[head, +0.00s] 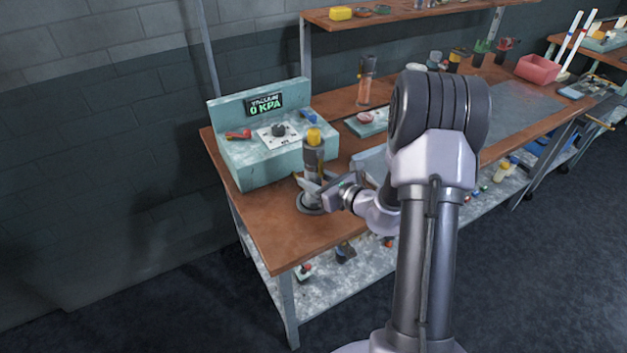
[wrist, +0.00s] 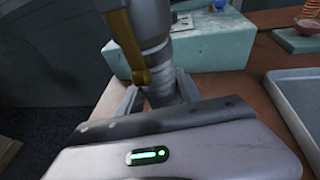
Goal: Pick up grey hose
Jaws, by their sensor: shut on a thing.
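A grey, tube-like piece (head: 313,158) with a yellow top stands upright at the left end of the wooden bench, in front of the teal vacuum unit. I take it for the grey hose. My gripper (head: 312,184) reaches in from the right and is shut on its lower part. In the wrist view the grey hose (wrist: 153,35) rises between my two fingers (wrist: 160,92), with a brass-yellow strip along its left side.
The teal vacuum unit (head: 255,160), reading 0 KPA, stands close behind. A grey tray (wrist: 300,95) lies to the right. A clear tube stand (head: 366,80) and a red bin (head: 538,69) are farther along. The bench's front left corner (head: 290,245) is bare.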

